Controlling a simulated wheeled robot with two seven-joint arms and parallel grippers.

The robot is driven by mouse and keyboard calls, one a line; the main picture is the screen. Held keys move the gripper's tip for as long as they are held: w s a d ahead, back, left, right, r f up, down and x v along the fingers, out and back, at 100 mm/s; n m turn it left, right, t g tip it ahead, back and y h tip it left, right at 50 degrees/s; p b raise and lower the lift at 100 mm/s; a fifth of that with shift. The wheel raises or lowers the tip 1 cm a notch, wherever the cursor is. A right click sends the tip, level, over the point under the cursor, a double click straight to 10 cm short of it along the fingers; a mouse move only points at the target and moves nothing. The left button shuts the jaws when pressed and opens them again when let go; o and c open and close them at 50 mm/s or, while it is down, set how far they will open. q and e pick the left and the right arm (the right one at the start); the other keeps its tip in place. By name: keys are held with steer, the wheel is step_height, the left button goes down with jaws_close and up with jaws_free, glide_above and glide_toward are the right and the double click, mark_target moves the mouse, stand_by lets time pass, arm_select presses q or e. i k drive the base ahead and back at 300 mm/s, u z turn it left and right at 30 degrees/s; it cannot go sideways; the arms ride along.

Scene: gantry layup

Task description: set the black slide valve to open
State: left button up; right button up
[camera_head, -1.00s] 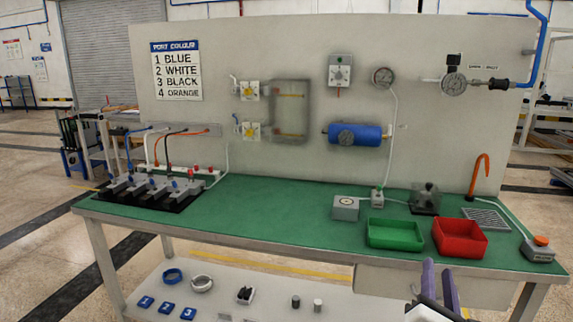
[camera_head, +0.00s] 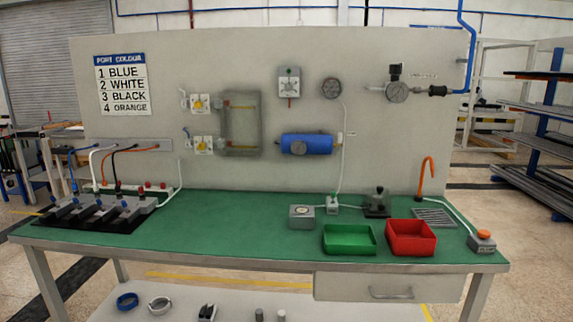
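A black sleeve-shaped fitting (camera_head: 438,91), which looks like the black slide valve, sits in the air line at the upper right of the panel. It lies between the round gauge (camera_head: 397,92) and the blue pipe (camera_head: 462,60). Whether it is open or closed is too small to tell. A black block (camera_head: 395,70) stands on top of the gauge unit. Neither of my grippers is in view.
The green-topped bench (camera_head: 230,215) stands before the grey panel (camera_head: 210,60). A green bin (camera_head: 349,252), a red bin (camera_head: 432,251) and a box with an orange button (camera_head: 482,245) stand at its front right.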

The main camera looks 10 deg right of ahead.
mark_target(436, 91)
steer(key=u, duration=0.05)
steer(key=k, duration=0.5)
steer(key=z, duration=0.8)
steer(key=i, duration=1.05)
steer(key=u, duration=0.3)
